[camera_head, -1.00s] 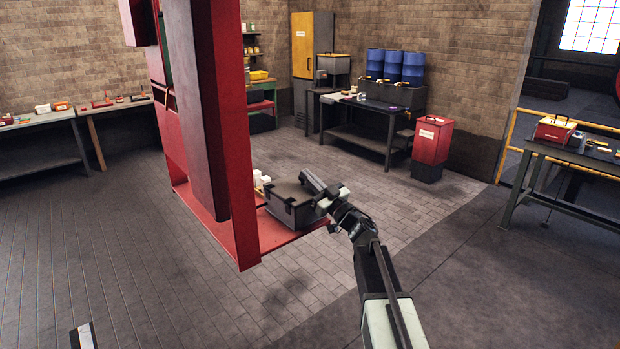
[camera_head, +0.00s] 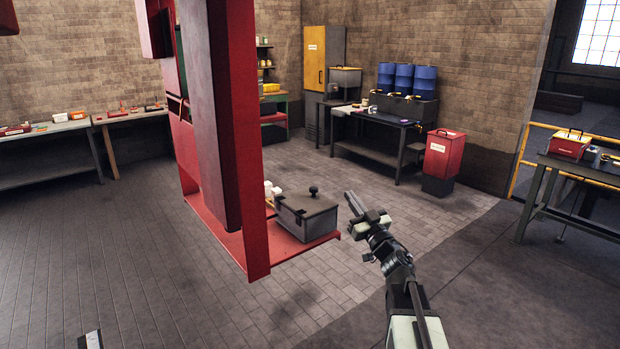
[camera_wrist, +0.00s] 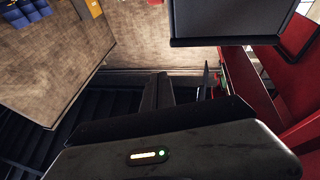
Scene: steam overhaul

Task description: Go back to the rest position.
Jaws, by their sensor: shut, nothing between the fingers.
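My gripper (camera_head: 353,201) is shut and empty. In the head view it points up and left, held in the air just right of a grey lidded box (camera_head: 306,216) and apart from it in the picture. The box has a dark round knob on its lid and sits on the red shelf (camera_head: 283,254) of a tall red frame. In the wrist view my gripper's dark fingers (camera_wrist: 158,90) lie together at the middle. A dark grey box-like shape fills the top right of that view, with red panels beside it.
The red frame's post (camera_head: 249,130) stands left of my arm. A red bin (camera_head: 443,156), a dark bench (camera_head: 376,150) with blue drums (camera_head: 404,78), and a right-hand table (camera_head: 583,170) are farther off. The floor between my arm and these is clear.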

